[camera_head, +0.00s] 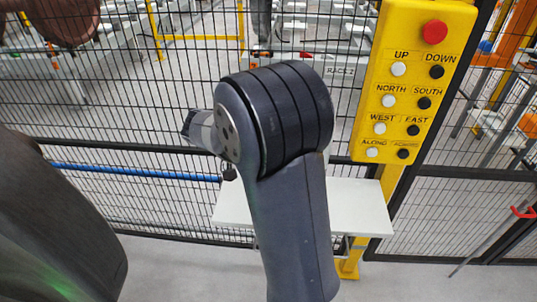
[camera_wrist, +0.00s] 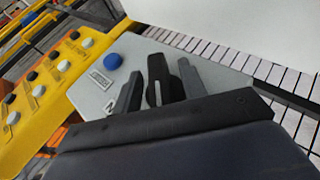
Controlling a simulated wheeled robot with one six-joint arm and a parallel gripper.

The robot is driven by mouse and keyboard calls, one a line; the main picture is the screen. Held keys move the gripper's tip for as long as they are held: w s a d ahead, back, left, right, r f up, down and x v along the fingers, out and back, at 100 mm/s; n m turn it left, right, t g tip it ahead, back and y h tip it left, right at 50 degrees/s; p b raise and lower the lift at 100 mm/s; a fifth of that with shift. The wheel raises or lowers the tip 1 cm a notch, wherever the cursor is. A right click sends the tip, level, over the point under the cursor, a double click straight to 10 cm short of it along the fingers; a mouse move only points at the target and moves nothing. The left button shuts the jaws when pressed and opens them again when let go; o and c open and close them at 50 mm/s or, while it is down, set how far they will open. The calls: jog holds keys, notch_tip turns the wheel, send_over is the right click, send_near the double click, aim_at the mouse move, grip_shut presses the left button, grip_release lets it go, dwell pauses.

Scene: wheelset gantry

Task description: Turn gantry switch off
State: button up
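In the wrist view, a grey switch box (camera_wrist: 95,99) carries a black rotary switch handle (camera_wrist: 157,72) and a blue button (camera_wrist: 112,61). My gripper (camera_wrist: 158,86) is open, with one grey finger on each side of the black handle. A gap shows between the left finger and the handle; the right finger looks very close to it, and I cannot tell whether they touch. The switch's pointing direction is hard to read.
A yellow control panel (camera_head: 385,72) with a red button (camera_head: 435,32) and several black and white buttons stands at the right; it also shows in the wrist view (camera_wrist: 40,120). A black mesh fence (camera_head: 100,120) runs behind. A white tabletop (camera_head: 355,205) lies beyond my arm.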

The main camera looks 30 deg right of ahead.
jog(key=v, duration=1)
jog(key=shift+a+r+b, duration=0.2)
jog(key=shift+a+b, duration=0.05)
jog(key=shift+b, duration=0.05)
jog(key=shift+d+f, duration=0.1)
jog(key=x, duration=1)
jog(key=shift+d+f+p, duration=0.1)
jog(key=shift+d+p, duration=0.05)
jog(key=shift+p, duration=0.15)
jog(key=shift+d, duration=0.15)
jog(key=shift+y, duration=0.3)
jog(key=shift+f, duration=0.1)
jog(key=shift+f, duration=0.1)
